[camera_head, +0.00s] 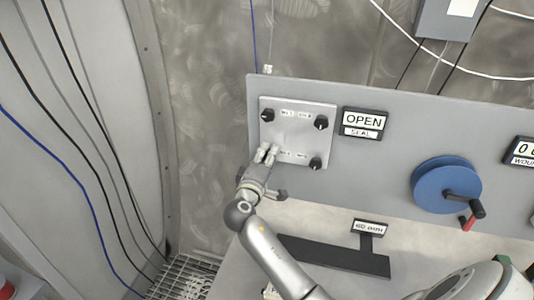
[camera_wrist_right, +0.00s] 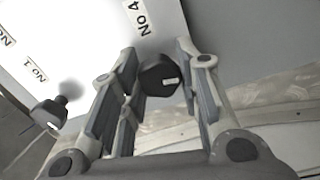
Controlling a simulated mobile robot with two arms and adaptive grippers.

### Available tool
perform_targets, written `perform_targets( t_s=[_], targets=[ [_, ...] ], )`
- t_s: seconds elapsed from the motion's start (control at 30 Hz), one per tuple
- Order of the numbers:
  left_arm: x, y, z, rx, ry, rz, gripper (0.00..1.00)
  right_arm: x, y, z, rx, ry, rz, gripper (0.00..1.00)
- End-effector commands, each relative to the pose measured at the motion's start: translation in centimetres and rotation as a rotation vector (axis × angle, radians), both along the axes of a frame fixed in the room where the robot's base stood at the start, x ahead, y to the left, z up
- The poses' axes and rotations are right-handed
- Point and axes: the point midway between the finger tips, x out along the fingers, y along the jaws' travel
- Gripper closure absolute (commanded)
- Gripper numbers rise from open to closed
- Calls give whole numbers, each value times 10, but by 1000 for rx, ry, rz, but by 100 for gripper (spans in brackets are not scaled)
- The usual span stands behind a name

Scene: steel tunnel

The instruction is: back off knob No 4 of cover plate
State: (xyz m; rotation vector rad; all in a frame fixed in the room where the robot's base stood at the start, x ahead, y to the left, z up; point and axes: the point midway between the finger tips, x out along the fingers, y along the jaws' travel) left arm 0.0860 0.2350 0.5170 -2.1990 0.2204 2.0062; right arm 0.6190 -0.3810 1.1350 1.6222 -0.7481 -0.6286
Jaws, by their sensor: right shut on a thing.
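The square cover plate (camera_head: 297,137) is fixed on a grey panel, with black knobs at its corners. The upper left knob (camera_head: 267,115), upper right knob (camera_head: 321,122) and lower right knob (camera_head: 315,163) show in the head view. My right gripper (camera_head: 267,153) covers the lower left corner and hides the knob there. In the right wrist view, black knob No 4 (camera_wrist_right: 159,80) sits between the fingers, beside its "No 4" label (camera_wrist_right: 138,14). The gripper is shut on it. Another knob (camera_wrist_right: 50,110) stands by the "No 1" label (camera_wrist_right: 37,70). My left gripper is not in view.
Right of the plate are an "OPEN SEAL" sign (camera_head: 363,122) and a blue wheel (camera_head: 443,184) with a red-tipped crank handle (camera_head: 468,221). Below is a dark bracket (camera_head: 335,257) with a small sign (camera_head: 370,227). Cables run along the left wall.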

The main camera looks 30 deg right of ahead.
Motion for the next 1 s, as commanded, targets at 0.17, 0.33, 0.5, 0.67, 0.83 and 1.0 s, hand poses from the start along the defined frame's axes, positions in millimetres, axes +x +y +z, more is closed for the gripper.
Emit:
perform_targets(
  t_s=[0.17,0.33,0.5,0.67,0.83,1.0],
  targets=[
    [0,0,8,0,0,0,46,0,0,0,-64,79,1,92],
    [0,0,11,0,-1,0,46,0,0,-1,-104,125,0,92],
    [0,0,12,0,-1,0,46,0,0,-1,-123,147,0,92],
    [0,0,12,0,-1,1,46,0,0,-2,-128,152,0,92],
    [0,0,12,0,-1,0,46,0,0,-2,-128,153,0,92],
    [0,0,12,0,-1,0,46,0,0,-2,-127,152,0,61]
  ],
)
